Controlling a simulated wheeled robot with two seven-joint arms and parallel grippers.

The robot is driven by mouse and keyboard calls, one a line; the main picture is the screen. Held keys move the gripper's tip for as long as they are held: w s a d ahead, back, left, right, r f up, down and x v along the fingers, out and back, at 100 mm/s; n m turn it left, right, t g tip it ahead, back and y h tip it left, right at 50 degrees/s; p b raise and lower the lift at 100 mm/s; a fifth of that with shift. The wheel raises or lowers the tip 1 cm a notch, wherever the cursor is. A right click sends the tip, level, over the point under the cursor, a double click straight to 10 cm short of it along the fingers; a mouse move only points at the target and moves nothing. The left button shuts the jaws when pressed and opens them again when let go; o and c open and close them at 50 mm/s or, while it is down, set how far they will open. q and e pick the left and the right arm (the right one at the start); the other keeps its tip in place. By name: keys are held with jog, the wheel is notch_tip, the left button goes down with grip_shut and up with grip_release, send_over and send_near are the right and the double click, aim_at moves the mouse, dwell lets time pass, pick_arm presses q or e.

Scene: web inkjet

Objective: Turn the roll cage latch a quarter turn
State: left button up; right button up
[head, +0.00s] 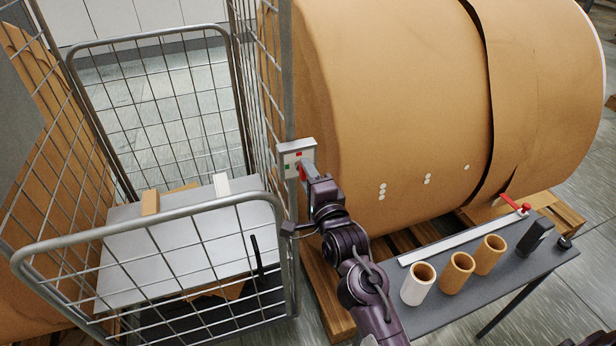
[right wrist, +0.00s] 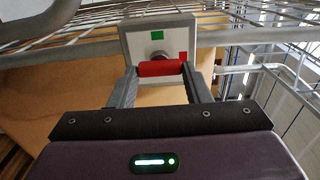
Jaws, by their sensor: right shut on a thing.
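The roll cage (head: 170,215) stands at the left in the head view. Its latch has a pale square plate (head: 297,152) on the right corner post, with green and red marks. In the right wrist view the plate (right wrist: 160,38) shows a green mark above and a red mark to the right. A red handle (right wrist: 160,68) lies crosswise over the plate's lower part. My right gripper (right wrist: 160,80) is shut on this red handle, one finger at each end. In the head view my right gripper (head: 306,172) reaches the plate and mostly hides the handle. My left gripper is not in view.
A large brown paper roll (head: 400,100) on a wooden pallet (head: 550,210) stands close behind my right arm. A dark side table (head: 470,290) at the right holds several tubes, a white strip and a red-handled tool. The cage's mesh front gate (head: 160,270) is to the left.

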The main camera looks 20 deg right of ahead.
dwell(0.4)
jog(key=o, duration=1)
jog(key=s+b, duration=0.2)
jog(key=s, duration=0.5)
jog(key=shift+s+d+b, duration=0.15)
jog(key=shift+s+b, duration=0.2)
jog(key=shift+s, duration=0.05)
